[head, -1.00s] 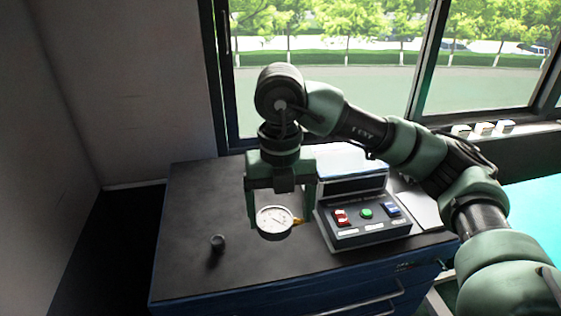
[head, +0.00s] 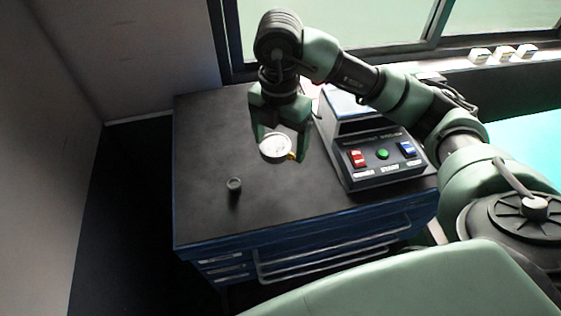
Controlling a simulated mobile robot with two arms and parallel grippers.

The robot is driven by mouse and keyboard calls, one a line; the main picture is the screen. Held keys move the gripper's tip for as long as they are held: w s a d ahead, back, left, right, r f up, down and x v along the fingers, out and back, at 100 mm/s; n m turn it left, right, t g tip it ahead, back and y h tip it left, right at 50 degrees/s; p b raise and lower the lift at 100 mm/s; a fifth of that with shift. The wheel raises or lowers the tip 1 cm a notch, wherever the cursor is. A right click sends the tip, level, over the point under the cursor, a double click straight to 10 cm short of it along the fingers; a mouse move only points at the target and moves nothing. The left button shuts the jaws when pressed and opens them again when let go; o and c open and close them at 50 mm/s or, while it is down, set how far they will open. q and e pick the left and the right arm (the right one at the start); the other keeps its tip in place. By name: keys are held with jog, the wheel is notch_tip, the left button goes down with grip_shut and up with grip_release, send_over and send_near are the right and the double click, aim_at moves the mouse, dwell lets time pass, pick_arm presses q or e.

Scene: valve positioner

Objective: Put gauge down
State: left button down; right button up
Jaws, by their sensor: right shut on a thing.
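The gauge (head: 274,148) is round with a white dial, a dark rim and a small brass-coloured fitting at its lower right. My right gripper (head: 280,148) is shut on it, with one finger on each side. The gauge is over the black top of the blue cabinet (head: 215,130); I cannot tell whether it touches the surface. My left gripper is out of view.
A small dark round cap-like piece (head: 234,185) stands on the cabinet top, left of and nearer than the gauge. A control box (head: 382,160) with red, green and blue buttons stands to the right.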

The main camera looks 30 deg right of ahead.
notch_tip(320, 180, down, 8)
jog(key=shift+r+p, duration=0.1)
jog(key=shift+p, duration=0.8)
jog(key=shift+f, duration=0.25)
jog(key=shift+f+b, duration=0.2)
jog(key=shift+b, duration=0.1)
jog(key=o, duration=1.5)
jog(key=shift+r, duration=0.1)
